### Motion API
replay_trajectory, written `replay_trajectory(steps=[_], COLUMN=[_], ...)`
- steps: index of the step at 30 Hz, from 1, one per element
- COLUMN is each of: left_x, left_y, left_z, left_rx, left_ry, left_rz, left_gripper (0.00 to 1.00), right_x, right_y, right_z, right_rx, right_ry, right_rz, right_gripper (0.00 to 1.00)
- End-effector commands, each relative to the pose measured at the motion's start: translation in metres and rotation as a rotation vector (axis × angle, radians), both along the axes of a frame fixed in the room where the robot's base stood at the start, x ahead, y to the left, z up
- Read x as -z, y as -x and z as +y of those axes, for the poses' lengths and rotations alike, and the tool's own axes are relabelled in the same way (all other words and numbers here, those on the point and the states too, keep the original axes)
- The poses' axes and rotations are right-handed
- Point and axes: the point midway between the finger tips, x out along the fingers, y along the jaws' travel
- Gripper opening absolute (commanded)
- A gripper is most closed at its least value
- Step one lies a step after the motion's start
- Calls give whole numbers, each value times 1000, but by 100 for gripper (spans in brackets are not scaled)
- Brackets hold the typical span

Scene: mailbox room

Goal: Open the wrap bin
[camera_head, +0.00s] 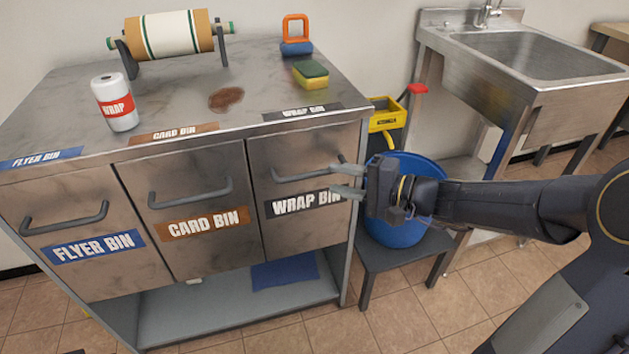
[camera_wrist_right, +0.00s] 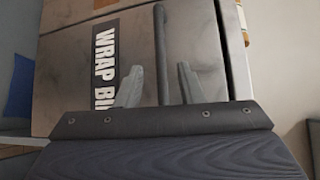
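The wrap bin (camera_head: 295,215) is the right-hand steel front of the cabinet, with a dark WRAP BIN label. It sits flush with the other fronts, shut. Its bar handle (camera_head: 300,175) runs across above the label. My right gripper (camera_head: 333,180) is at the handle's right end, fingers apart. In the right wrist view, the open gripper (camera_wrist_right: 157,85) has one finger on each side of the handle (camera_wrist_right: 161,50), with gaps visible. The wrap bin front (camera_wrist_right: 75,70) also fills much of that view. My left gripper is not in view.
The card bin (camera_head: 180,185) and flyer bin (camera_head: 75,215) are shut to the left. A blue bucket (camera_head: 395,232) on a stool is close behind my right gripper.

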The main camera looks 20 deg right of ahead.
Motion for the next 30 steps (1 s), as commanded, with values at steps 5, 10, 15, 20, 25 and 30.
replay_trajectory(steps=[5,10,15,20,25,30], left_x=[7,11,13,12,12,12], left_y=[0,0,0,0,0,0], left_z=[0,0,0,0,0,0], left_rx=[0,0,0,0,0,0], left_ry=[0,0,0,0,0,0], left_rz=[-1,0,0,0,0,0], left_gripper=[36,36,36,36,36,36], right_x=[5,8,9,8,8,8], right_y=[-19,-35,-42,-43,-43,-43], right_z=[23,41,48,49,49,49], right_rx=[-5,-5,-2,-1,-2,-2], right_ry=[0,1,1,2,2,2], right_rz=[0,1,0,1,1,1], right_gripper=[34,34,34,34,25,3])
